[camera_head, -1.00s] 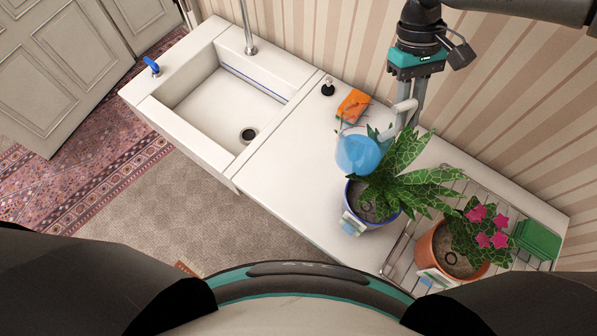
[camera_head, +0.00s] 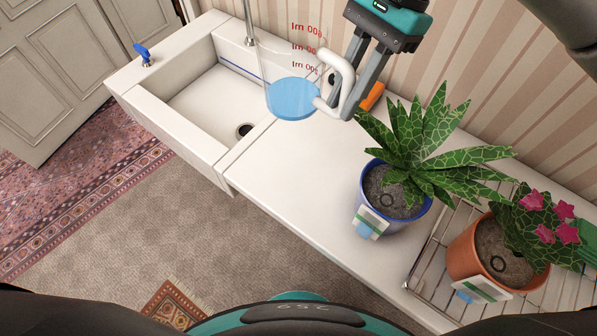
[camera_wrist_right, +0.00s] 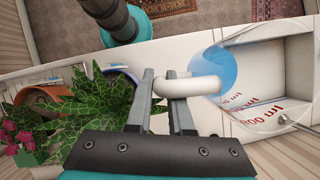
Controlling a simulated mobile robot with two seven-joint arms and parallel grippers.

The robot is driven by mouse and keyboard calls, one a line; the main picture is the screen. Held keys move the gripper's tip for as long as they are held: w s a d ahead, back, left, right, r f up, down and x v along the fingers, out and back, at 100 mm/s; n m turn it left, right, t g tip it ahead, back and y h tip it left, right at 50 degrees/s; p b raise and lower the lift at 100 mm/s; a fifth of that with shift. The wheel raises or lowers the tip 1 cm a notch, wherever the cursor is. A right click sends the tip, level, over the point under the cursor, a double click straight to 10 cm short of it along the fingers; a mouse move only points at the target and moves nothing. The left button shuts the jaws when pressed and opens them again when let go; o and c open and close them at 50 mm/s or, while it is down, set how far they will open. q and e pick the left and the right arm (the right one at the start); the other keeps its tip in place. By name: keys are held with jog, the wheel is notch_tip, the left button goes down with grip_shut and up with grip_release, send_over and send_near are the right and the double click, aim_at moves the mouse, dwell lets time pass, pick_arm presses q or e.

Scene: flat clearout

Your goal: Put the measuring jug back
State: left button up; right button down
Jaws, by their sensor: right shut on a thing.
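The measuring jug (camera_head: 292,100) is clear, with red markings, a white handle and blue liquid inside. It hangs above the worktop at the sink's right edge in the head view, and its liquid also shows in the right wrist view (camera_wrist_right: 218,70). My right gripper (camera_head: 338,102) is shut on the jug's white handle, which lies between the fingers (camera_wrist_right: 162,88) in the right wrist view. The jug appears held in the air, clear of the potted plants. My left gripper is not in view.
The white sink (camera_head: 205,100) with a tap stands left. A leafy plant in a blue pot (camera_head: 385,205) stands on the worktop (camera_head: 300,175). A flowering plant in a terracotta pot (camera_head: 480,265) stands on the wire rack at right. An orange sponge (camera_head: 373,96) lies behind the gripper. The worktop's middle is clear.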

jog(key=f+m+b, duration=0.1)
jog(key=f, duration=0.5)
jog(key=s+f+m+b, duration=0.1)
jog(key=f+b, duration=0.1)
jog(key=f, duration=0.5)
jog(key=f+m+t+b, duration=0.1)
jog(key=f, duration=0.5)
jog(key=shift+s+a+f+m+y+b, duration=0.2)
jog(key=shift+a+f+m+y+b, duration=0.1)
jog(key=shift+a+f+y+b, duration=0.1)
jog(key=shift+f, duration=0.1)
jog(key=c, duration=0.8)
grip_release()
jog(key=p+v, duration=0.1)
jog(key=v, duration=1.1)
jog(key=shift+s+r, duration=0.1)
jog(key=shift+r, duration=0.1)
jog(key=shift+r, duration=0.1)
